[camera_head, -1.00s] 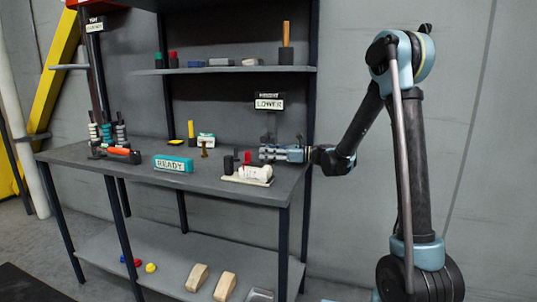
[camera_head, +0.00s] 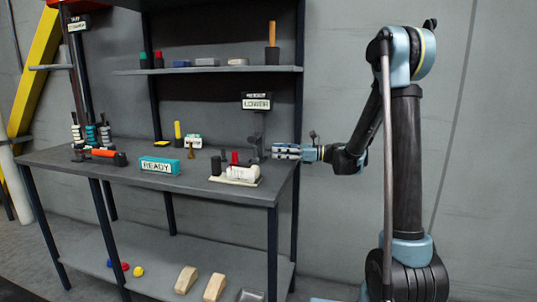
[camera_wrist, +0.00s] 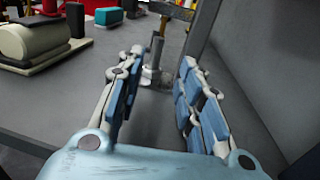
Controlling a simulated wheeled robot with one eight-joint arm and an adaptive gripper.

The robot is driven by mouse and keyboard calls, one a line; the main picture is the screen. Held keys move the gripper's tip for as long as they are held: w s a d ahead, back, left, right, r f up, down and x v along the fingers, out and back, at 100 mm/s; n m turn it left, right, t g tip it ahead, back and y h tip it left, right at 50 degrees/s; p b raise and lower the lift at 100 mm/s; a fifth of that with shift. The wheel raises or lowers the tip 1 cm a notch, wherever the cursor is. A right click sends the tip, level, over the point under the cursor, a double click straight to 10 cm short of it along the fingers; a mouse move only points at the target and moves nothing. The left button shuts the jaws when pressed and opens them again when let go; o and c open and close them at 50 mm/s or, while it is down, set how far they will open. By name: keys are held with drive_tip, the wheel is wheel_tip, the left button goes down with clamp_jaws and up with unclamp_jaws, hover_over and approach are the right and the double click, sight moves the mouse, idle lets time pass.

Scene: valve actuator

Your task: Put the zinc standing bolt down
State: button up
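A grey metal upright piece (camera_wrist: 153,74), which looks like the zinc standing bolt, stands on the table top in the wrist view. It is ahead of my gripper, between the lines of its two fingers. My gripper (camera_wrist: 160,66) is open, with blue-padded fingers apart and bare table between them. I see no contact with the bolt. In the head view my gripper (camera_head: 274,151) is at the right end of the table (camera_head: 130,177), pointing left. There the bolt is too small to tell from the sign post's base.
The LOWER sign (camera_head: 257,101) stands on a post close to my fingertips. A white roll on a pale base (camera_head: 240,174) lies in front, and a teal READY block (camera_head: 160,165) farther left.

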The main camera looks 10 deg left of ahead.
drive_tip(key=d, duration=0.7)
drive_tip(key=s+d+f+n+t+h, duration=0.1)
drive_tip(key=s+d+f+n+h, duration=0.4)
drive_tip(key=s+d, duration=0.4)
drive_tip(key=s+d+f+n+t+h, duration=0.1)
drive_tip(key=s+d+f+n+h, duration=0.5)
drive_tip(key=s+d, duration=0.4)
drive_tip(key=s+d+f+n+t+h, duration=0.1)
drive_tip(key=s+d+f+n+h, duration=0.5)
drive_tip(key=s+d, duration=0.4)
drive_tip(key=s, duration=0.3)
drive_tip(key=shift+h, duration=0.4)
drive_tip(key=shift+s+d+f+n, duration=0.1)
drive_tip(key=shift+s+d+n, duration=0.15)
drive_tip(key=shift+n, duration=0.05)
drive_tip(key=shift+c, duration=1.2)
drive_tip(key=m+g+y, duration=0.3)
drive_tip(key=m+y, duration=1.5)
approach(255, 147)
drive_tip(key=a, duration=0.5)
drive_tip(key=shift+w+f, duration=0.2)
drive_tip(key=shift+f, duration=0.05)
drive_tip(key=shift+a+r, duration=0.1)
drive_tip(key=shift+a, duration=2.6)
drive_tip(key=shift+d, duration=0.1)
clamp_jaws()
